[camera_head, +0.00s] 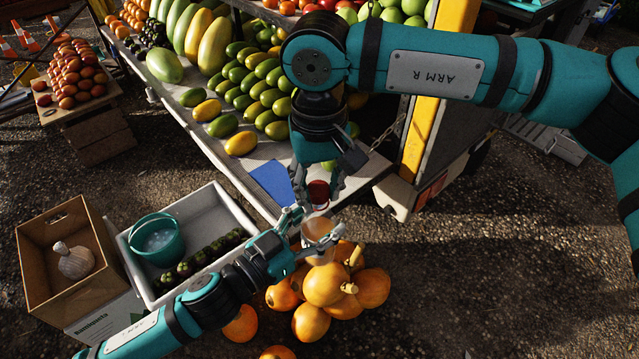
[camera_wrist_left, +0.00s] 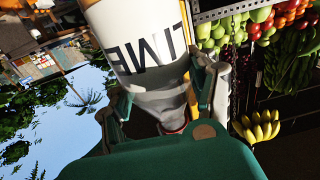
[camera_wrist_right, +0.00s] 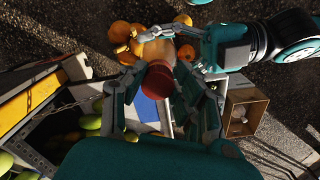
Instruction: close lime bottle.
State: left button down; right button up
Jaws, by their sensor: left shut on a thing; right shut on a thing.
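The lime bottle (camera_head: 318,229) is held in my left gripper (camera_head: 314,231), whose fingers close on it from both sides. In the left wrist view its white body with dark "LIME" lettering (camera_wrist_left: 137,45) narrows to a clear neck. My right gripper (camera_head: 318,194) comes down from above, shut on the red cap (camera_head: 319,191). In the right wrist view the red cap (camera_wrist_right: 157,81) sits between its fingers. The cap is over the bottle's neck end. A red edge (camera_wrist_left: 174,129) shows by the neck in the left wrist view; I cannot tell whether cap and neck touch.
Orange pumpkins (camera_head: 325,285) lie below and behind the bottle. A grey crate (camera_head: 205,215) with a teal bucket (camera_head: 157,240) and a cardboard box (camera_head: 50,225) stand at left. The fruit stall (camera_head: 225,165) is at the back.

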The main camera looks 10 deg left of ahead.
jog(key=shift+f, duration=0.4)
